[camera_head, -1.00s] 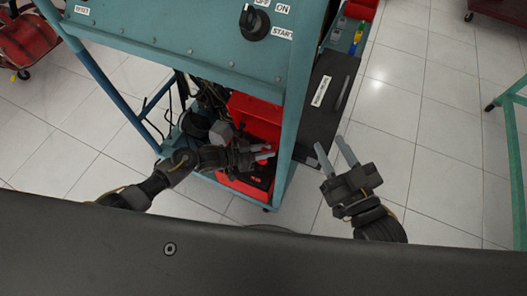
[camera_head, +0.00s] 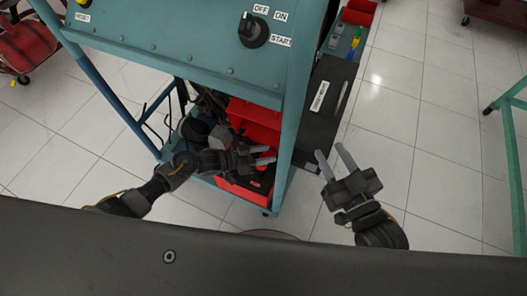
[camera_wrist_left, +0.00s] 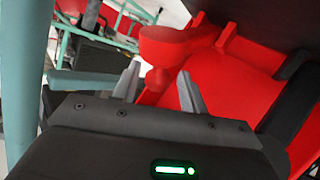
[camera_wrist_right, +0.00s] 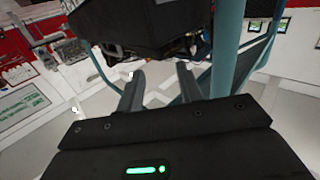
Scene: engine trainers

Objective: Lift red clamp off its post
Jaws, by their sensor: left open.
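My left gripper (camera_head: 274,155) reaches into the lower bay of the teal cart, open, with nothing visible between its fingers. In the left wrist view its two fingertips (camera_wrist_left: 158,78) point at a rounded red part (camera_wrist_left: 165,42), which appears to be the red clamp, just beyond and between them. No contact can be made out, and the post under it is hidden. In the head view the clamp is not clearly separable from the red and black things around the gripper. My right gripper (camera_head: 331,151) is open and empty, outside the cart to the right.
The teal cart's control panel (camera_head: 190,40) overhangs the bay, and a teal upright (camera_head: 287,145) stands close to the left gripper. A red box (camera_head: 255,118) sits behind it. A black side tray (camera_head: 325,105) is near the right gripper. Tiled floor (camera_head: 420,150) is open at right.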

